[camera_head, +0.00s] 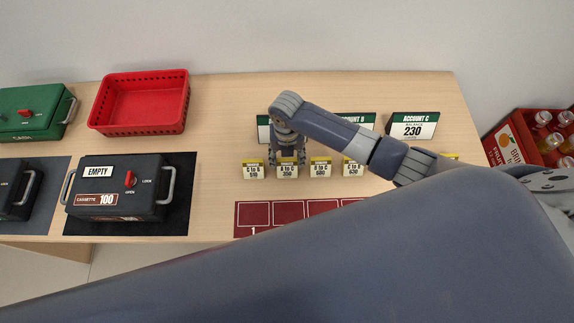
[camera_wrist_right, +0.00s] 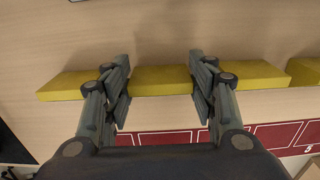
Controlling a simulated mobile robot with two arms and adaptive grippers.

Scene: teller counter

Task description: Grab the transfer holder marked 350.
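The transfer holder marked 350 (camera_head: 288,172) is a small yellow stand with a white label, second from the left in a row on the counter. My right gripper (camera_head: 287,150) is directly above and behind it, pointing down. In the right wrist view the right gripper (camera_wrist_right: 160,75) is open, its two fingers apart at either end of a yellow holder (camera_wrist_right: 160,81), which appears to be the 350 one. I cannot tell whether the fingers touch it. My left gripper is not in view.
Close neighbours are the 510 holder (camera_head: 253,171) on the left and the 680 holder (camera_head: 320,170) on the right, with the 630 holder (camera_head: 353,168) beyond. Account signs (camera_head: 412,126) stand behind. A numbered red mat (camera_head: 254,214) lies in front. A red basket (camera_head: 140,101) and cassette 100 (camera_head: 118,188) are left.

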